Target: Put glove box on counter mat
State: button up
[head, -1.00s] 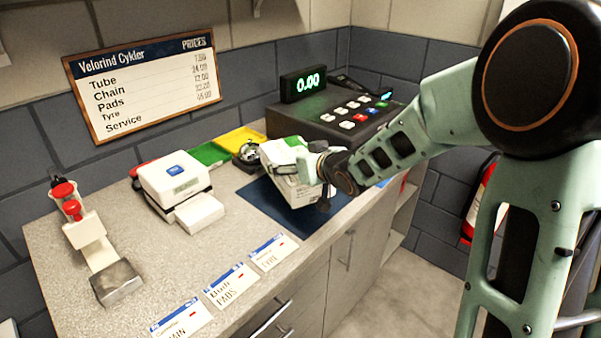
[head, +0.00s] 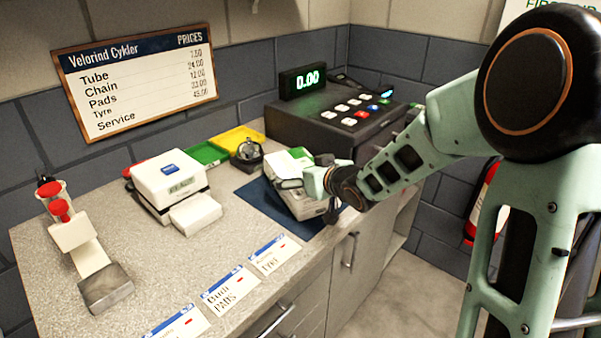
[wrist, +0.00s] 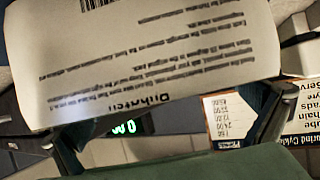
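The glove box (head: 303,204) is a white carton with a green and white top. It is over the dark blue counter mat (head: 262,200), low and close to it; I cannot tell if its base touches. My gripper (head: 318,181) is at the box's right side, with its fingers around it. In the wrist view the box's white printed face (wrist: 150,50) fills the top, with a finger at each side, and the grip looks closed on it. The gripper and arm hide part of the box and mat.
A cash register (head: 335,118) stands behind the mat. Price cards (head: 231,290) line the front edge.

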jog(key=shift+r, duration=0.25)
jog(key=shift+s+d+r+p, duration=0.15)
jog(key=shift+s+d+p, duration=0.05)
jog(key=shift+s+p, duration=0.1)
jog(key=p+v, duration=0.3)
jog(key=v, duration=0.7)
jog(key=shift+s+d+r, duration=0.2)
jog(key=shift+s+d, duration=0.1)
jog(key=shift+s, duration=0.2)
